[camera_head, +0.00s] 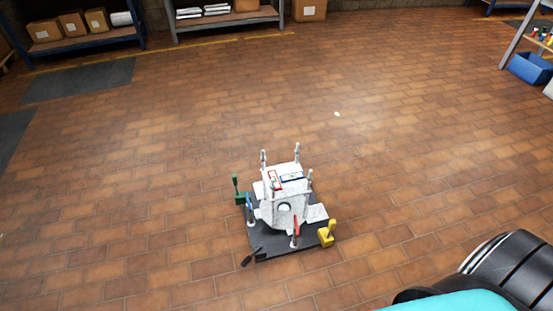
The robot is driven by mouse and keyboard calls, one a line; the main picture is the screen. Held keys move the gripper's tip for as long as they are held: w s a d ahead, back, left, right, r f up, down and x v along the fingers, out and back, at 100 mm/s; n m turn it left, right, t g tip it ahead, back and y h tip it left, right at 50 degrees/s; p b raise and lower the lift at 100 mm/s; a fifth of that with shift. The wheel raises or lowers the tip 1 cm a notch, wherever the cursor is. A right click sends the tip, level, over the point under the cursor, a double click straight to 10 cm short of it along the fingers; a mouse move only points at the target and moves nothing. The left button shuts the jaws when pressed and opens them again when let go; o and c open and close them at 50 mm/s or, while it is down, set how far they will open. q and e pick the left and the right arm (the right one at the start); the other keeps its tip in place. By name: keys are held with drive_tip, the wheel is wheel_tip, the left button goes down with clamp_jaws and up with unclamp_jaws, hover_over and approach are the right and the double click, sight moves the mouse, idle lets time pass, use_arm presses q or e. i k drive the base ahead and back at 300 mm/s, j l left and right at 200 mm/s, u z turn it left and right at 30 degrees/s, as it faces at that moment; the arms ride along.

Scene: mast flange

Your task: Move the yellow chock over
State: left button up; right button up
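The yellow chock (326,234) stands at the front right corner of the dark base plate (275,246), with a handle-like part sticking up. It looks to be on or against the plate's edge; I cannot tell which. A white flange-like block (286,206) with several upright posts stands on the plate. A green chock (238,192) stands at the plate's left side. A red upright piece (296,228) and a blue one (249,207) stand near the block. Neither of my grippers shows.
Brown tiled floor is clear around the plate. Shelves with boxes (75,24) stand along the back. A shelf with a blue bin (530,68) is at the right. A small pale spot (337,114) lies on the floor. A black object (250,257) lies at the plate's front left.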

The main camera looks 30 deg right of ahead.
sight(326, 237)
drive_tip(key=z, duration=0.85)
